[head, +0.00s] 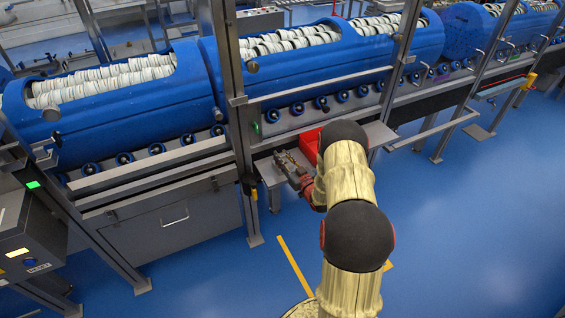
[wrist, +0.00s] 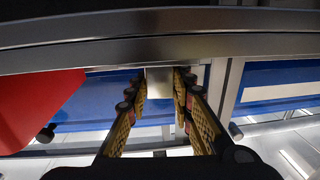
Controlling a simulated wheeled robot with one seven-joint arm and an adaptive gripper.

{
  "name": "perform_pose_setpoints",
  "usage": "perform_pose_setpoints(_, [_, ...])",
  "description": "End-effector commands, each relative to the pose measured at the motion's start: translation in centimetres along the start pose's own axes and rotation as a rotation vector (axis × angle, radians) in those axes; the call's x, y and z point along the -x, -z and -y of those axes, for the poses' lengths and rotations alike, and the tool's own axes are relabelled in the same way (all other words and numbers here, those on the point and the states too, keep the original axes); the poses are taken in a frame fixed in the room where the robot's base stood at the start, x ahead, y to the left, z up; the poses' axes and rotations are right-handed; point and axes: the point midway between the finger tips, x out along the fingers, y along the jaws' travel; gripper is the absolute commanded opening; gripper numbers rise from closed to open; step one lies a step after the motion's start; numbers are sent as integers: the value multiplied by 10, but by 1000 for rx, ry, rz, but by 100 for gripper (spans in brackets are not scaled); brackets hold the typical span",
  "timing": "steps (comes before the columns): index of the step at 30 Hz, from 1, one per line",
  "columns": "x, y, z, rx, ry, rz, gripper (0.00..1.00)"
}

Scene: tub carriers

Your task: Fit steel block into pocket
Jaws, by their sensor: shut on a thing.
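In the wrist view my gripper (wrist: 159,88) has its two fingers closed on the steel block (wrist: 159,81), a small pale grey block between the fingertips. The block's upper end meets the edge of a steel rail (wrist: 200,47) in the picture; I cannot tell whether they touch. In the head view my gripper (head: 287,168) is low in front of the blue tub line, above a small grey shelf and left of a red bin. The block is too small to make out there. I cannot pick out the pocket in either view.
The red bin (head: 310,146) is close beside my gripper and fills the left of the wrist view (wrist: 35,105). A steel post (head: 235,120) stands to the left. The small grey shelf (head: 271,172) lies below. Blue tubs (head: 310,72) run behind; open blue floor (head: 450,220) lies right.

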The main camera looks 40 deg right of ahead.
Motion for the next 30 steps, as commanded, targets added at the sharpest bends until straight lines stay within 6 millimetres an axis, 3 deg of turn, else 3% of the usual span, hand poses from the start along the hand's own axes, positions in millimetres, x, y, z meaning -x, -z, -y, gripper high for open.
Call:
perform_pose_setpoints(18, [0,29,0,1,0,-1,3])
perform_pose_setpoints(30, [0,30,0,1,0,-1,3])
